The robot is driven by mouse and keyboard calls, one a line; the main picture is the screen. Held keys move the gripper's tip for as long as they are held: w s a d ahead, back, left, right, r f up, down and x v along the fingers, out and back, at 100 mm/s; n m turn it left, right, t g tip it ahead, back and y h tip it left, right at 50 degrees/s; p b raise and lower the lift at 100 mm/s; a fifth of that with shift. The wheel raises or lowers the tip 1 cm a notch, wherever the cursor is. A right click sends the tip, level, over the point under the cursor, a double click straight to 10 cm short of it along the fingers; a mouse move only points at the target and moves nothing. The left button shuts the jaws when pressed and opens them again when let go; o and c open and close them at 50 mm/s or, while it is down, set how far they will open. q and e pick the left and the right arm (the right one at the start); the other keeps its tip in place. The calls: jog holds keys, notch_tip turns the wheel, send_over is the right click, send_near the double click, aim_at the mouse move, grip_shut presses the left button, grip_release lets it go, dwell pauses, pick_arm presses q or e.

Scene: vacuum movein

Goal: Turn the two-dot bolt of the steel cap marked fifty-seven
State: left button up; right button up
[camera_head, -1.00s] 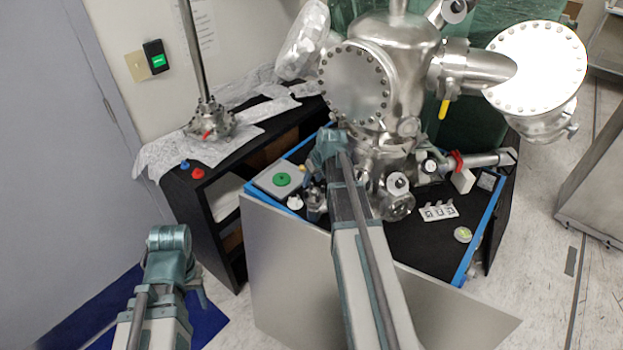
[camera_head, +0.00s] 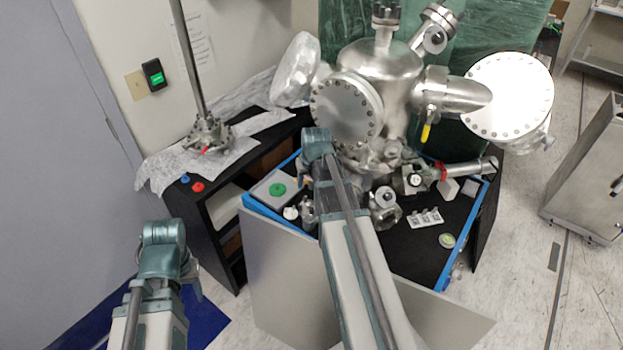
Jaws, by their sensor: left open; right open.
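The steel vacuum chamber (camera_head: 378,72) stands on a black-topped bench. A large bolted cap (camera_head: 342,112) faces me on its left side, and another bright bolted cap (camera_head: 508,97) is on the right. No number or dot mark is legible, so I cannot tell which cap is fifty-seven or which bolt has two dots. My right gripper (camera_head: 308,172) is open beside the lower left rim of the left cap. Its wrist hides part of that rim, and I cannot tell whether it touches. My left gripper (camera_head: 190,272) is open, low at the left, away from the chamber.
A grey box with a green button (camera_head: 277,189) sits at the bench's left. A white tagged plate (camera_head: 426,217) and a small round disc (camera_head: 447,241) lie at right. A steel pole (camera_head: 189,60) stands on the foil-covered shelf. Red and blue knobs (camera_head: 198,187) are near it.

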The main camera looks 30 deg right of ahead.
jog(key=shift+w+a+r+m+g+h+p, duration=0.25)
jog(key=shift+a+m+h, duration=0.3)
jog(key=shift+m, duration=0.85)
jog(key=shift+w+a+r+m+g+h+p, duration=0.15)
jog(key=shift+a+r+m+h, duration=0.4)
jog(key=shift+m, duration=0.85)
jog(key=shift+w+a+r+m+g+h+p, duration=0.25)
jog(key=shift+a+m, duration=0.45)
jog(key=shift+m, duration=0.7)
jog(key=shift+f, duration=0.1)
jog(key=d+n, duration=0.1)
jog(key=n, duration=0.1)
jog(key=s+d+n+t+y, duration=0.1)
jog(key=n, duration=0.2)
jog(key=s+d+n+t+y, duration=0.1)
jog(key=n, duration=0.1)
jog(key=shift+s+d+n, duration=0.1)
jog(key=shift+s+n, duration=0.05)
jog(key=shift+n, duration=0.15)
